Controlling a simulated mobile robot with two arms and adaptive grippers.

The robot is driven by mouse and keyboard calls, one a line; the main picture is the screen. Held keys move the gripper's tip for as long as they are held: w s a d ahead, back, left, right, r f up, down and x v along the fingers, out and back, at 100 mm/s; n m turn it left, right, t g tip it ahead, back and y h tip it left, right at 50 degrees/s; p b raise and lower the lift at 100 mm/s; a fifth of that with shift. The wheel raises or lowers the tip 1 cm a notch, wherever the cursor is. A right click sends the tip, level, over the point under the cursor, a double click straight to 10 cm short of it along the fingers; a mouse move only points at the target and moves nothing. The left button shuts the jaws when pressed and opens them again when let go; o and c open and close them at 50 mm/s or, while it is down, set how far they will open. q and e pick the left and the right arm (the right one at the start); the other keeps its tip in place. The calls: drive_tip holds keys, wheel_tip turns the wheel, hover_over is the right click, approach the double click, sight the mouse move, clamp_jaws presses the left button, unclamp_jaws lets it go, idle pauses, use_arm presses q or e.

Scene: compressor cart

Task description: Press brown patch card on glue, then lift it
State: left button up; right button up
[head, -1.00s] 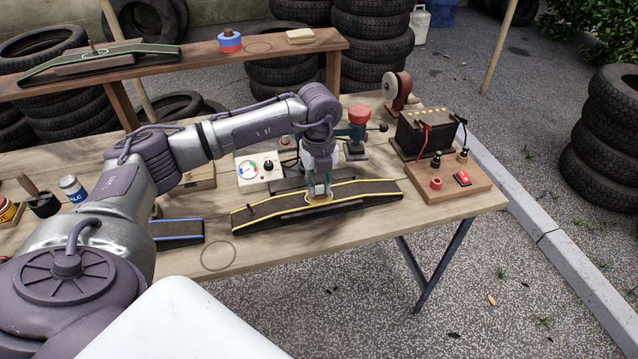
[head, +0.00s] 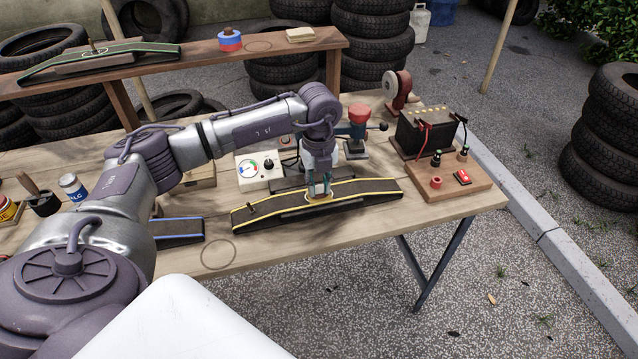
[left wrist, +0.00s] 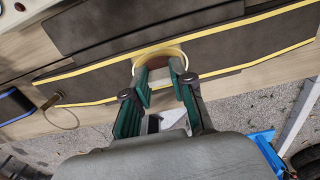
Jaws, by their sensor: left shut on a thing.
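My left gripper (head: 319,192) is over the middle of the dark strip with yellow edges (head: 366,190). The left wrist view shows its two green-lined fingers (left wrist: 165,88) shut on the brown patch card (left wrist: 159,77), which appears as a small brown piece between them. The card sits within a pale yellow ring (left wrist: 170,51) marked on the strip (left wrist: 228,48). The fingers hide the glue and most of the card, and I cannot tell whether the card touches the strip. My right gripper is not in view.
A meter box (head: 259,171) and a red-topped clamp (head: 357,130) stand behind the strip. A battery (head: 427,132) and a wooden switch board (head: 448,185) are at the right. A blue-edged strip (head: 178,231) lies at the left. The table front near the drawn circle (head: 218,255) is clear.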

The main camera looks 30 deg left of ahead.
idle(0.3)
use_arm(q)
drive_tip(key=shift+f, duration=0.35)
idle(0.4)
idle(0.6)
drive_tip(key=shift+r+p, duration=2.7)
drive_tip(key=shift+r, duration=1.3)
